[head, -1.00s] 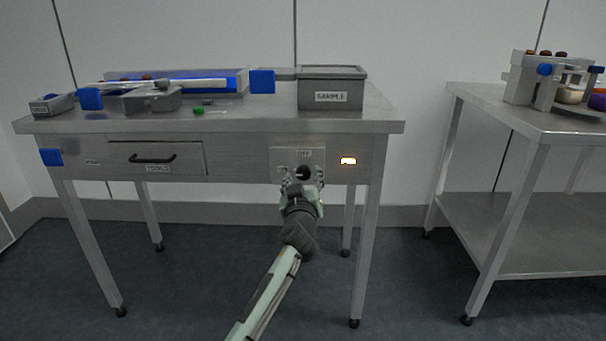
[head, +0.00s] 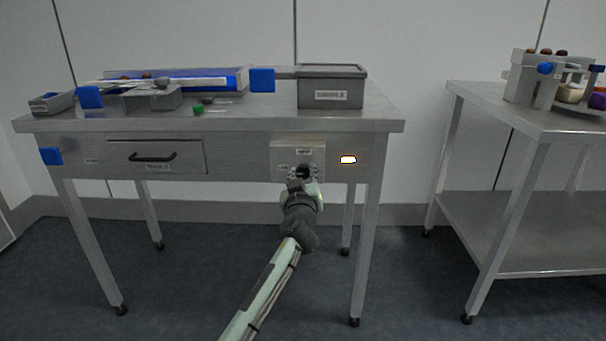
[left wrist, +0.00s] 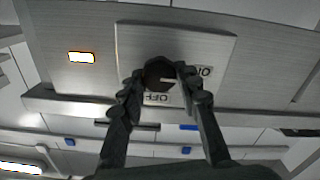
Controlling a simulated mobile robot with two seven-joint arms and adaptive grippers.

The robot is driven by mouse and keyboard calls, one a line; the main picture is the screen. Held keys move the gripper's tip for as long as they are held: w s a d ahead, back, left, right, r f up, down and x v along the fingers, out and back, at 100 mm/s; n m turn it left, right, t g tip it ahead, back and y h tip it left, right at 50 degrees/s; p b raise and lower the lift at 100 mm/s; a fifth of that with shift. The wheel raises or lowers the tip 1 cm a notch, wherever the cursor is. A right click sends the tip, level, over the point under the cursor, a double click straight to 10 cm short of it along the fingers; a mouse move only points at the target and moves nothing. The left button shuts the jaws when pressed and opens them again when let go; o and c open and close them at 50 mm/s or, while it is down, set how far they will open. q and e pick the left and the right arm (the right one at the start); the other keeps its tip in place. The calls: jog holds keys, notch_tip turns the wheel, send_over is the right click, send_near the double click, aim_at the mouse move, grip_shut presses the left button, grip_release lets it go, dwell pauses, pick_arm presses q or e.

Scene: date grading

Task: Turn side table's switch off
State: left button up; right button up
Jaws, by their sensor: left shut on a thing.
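The side table's switch plate (head: 284,153) is on the table's front apron, with a label at its top and another at its left in the head view. In the left wrist view the plate (left wrist: 205,48) appears upside down with OFF and ON labels. The dark round knob (left wrist: 157,72) has a pale mark pointing toward ON. My left gripper (head: 303,173) is shut on the knob, one finger on each side; its fingers (left wrist: 158,82) largely hide the knob in the head view. An orange-white lamp (head: 348,160) beside the plate is lit. My right gripper is not seen.
A drawer with a black handle (head: 152,157) is left of the switch. A grey sample box (head: 331,88) and a blue-edged device (head: 215,78) stand on the tabletop. Another metal table (head: 520,118) stands at right, with a floor gap between.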

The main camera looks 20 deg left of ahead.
pick_arm(q)
jog(key=m, duration=0.3)
jog(key=shift+b, duration=0.3)
jog(key=m, duration=0.2)
jog(key=shift+d+m, duration=0.1)
jog(key=shift+m, duration=1.2)
jog(key=m, duration=0.2)
jog(key=shift+m+p, duration=0.3)
jog(key=m, duration=0.3)
jog(key=shift+d+m+p, duration=0.1)
jog(key=shift+m+p, duration=0.3)
jog(key=m+p, duration=0.1)
jog(key=m, duration=0.2)
jog(key=shift+f, duration=0.15)
jog(key=shift+m, duration=0.5)
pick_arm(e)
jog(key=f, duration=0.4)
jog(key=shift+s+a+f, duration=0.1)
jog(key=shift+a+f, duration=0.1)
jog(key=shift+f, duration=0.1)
